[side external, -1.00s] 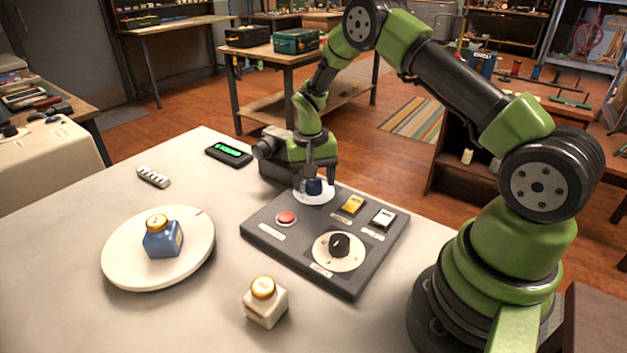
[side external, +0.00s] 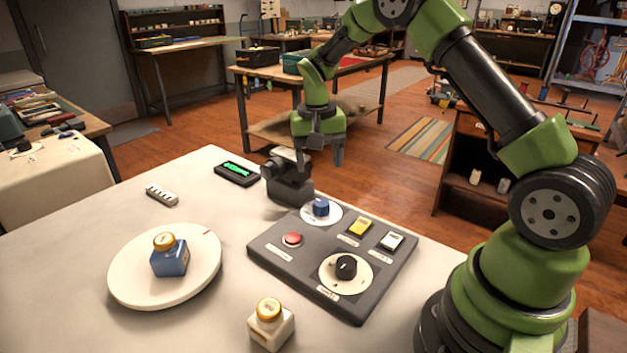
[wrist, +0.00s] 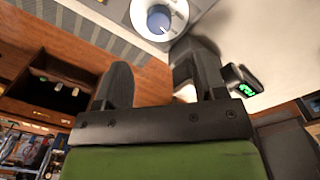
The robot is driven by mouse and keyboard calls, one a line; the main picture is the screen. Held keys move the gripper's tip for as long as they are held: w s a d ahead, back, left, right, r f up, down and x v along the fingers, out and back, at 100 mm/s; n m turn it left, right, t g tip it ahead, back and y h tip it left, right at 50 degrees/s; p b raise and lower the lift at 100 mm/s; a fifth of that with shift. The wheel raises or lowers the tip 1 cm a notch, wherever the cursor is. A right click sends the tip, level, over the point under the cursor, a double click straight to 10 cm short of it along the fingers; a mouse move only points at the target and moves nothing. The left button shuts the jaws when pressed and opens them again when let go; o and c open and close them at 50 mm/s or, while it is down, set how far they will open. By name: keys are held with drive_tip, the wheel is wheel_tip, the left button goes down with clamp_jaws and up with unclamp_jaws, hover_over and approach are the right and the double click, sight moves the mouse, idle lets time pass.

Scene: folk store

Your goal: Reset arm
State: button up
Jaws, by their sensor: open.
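My green arm rises from the right in the side view. The panel also carries a red button (side external: 292,239), a yellow switch (side external: 360,227), a white switch (side external: 391,241) and a black knob (side external: 346,267).
A blue bottle (side external: 169,260) stands on a round white plate (side external: 130,288) at left. A white bottle (side external: 270,324) stands in front. A dark device (side external: 290,180) sits behind the panel, beside a green-lit display (side external: 237,173). A white strip (side external: 161,194) lies farther left.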

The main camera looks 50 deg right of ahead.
drive_tip(key=s+a+r+n+t+y, duration=0.1)
drive_tip(key=s+a+r+n+t, duration=0.15)
drive_tip(key=s+a+r, duration=0.4)
drive_tip(key=s+a+r+n+t, duration=0.1)
drive_tip(key=s+a+r+t, duration=0.25)
drive_tip(key=s+r, duration=0.6)
drive_tip(key=s+a+r+n+t+y, duration=0.1)
drive_tip(key=s+a, duration=0.2)
drive_tip(key=s, duration=0.3)
drive_tip(key=shift+r, duration=0.4)
